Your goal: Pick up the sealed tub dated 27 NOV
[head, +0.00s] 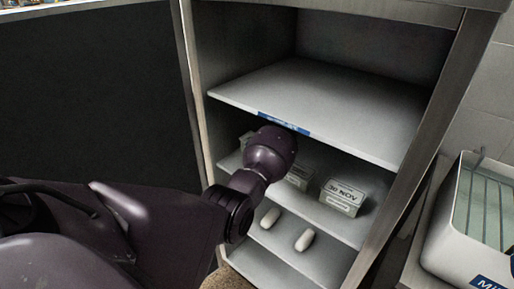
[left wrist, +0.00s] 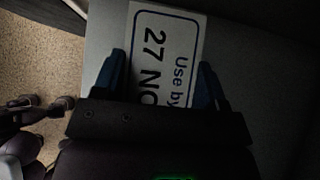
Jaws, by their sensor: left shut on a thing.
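The tub (left wrist: 165,40) between my fingers has a white lid label reading "Use by 27 NO", with the rest cut off by my gripper. My left gripper (left wrist: 163,82) is shut on this tub, one blue finger on each side of it. In the head view my left arm reaches into the cabinet at the middle shelf, and its wrist hides the gripper and the held tub. A tub marked 30 NOV (head: 342,197) stands on the middle shelf to the right of my arm. My right gripper is not in view.
The upper shelf (head: 320,105) is bare and lies close above my arm. Two white rounded items (head: 304,240) lie on the lower shelf. A white bin (head: 465,225) stands outside at the right.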

